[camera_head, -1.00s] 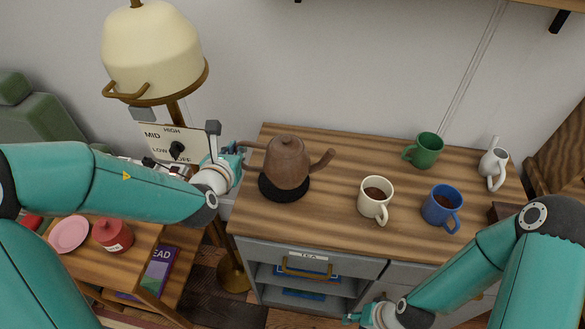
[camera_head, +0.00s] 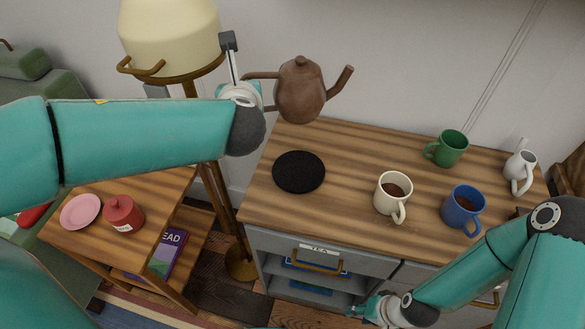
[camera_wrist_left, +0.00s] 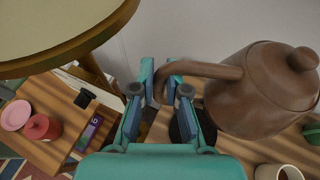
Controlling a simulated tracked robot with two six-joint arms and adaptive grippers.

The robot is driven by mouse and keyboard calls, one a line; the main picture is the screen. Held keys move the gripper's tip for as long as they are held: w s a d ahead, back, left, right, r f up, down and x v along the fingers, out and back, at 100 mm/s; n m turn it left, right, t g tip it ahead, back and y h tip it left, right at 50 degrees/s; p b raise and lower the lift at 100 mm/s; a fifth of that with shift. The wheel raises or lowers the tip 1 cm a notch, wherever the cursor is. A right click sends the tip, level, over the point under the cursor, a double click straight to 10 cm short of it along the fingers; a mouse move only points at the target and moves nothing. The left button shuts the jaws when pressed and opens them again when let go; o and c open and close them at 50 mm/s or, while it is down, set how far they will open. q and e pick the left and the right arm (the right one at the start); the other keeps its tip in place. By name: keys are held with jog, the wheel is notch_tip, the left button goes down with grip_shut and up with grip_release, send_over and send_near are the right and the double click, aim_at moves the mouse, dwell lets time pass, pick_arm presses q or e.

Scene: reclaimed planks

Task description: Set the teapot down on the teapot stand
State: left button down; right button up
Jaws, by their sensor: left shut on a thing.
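The brown teapot (camera_head: 301,92) is in the air, roughly upright, above the back left of the wooden counter, with its spout to the right. It also shows large in the left wrist view (camera_wrist_left: 262,92). My left gripper (camera_wrist_left: 163,80) is shut on its handle; in the head view the gripper (camera_head: 258,96) is partly hidden by my own wrist. The teapot stand, a round black disc (camera_head: 298,172), lies bare on the counter, below and in front of the teapot. My right gripper (camera_head: 360,308) is low by the cabinet front, away from the teapot; its fingers are too small to read.
A cream mug (camera_head: 392,207) and a blue mug (camera_head: 456,222), both with dark drink, stand right of the stand. A cream lamp (camera_head: 170,35) stands close left. The counter around the stand is clear.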

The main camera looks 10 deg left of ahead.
pick_arm(q)
notch_tip(320, 180, down, 19)
jog(key=b, duration=0.3)
jog(key=shift+s+d+f+b, duration=0.15)
jog(key=shift+s+b, duration=0.05)
jog(key=shift+b, duration=0.2)
jog(key=shift+f, duration=0.15)
jog(key=c, duration=1.2)
grip_release()
jog(key=shift+s, duration=0.1)
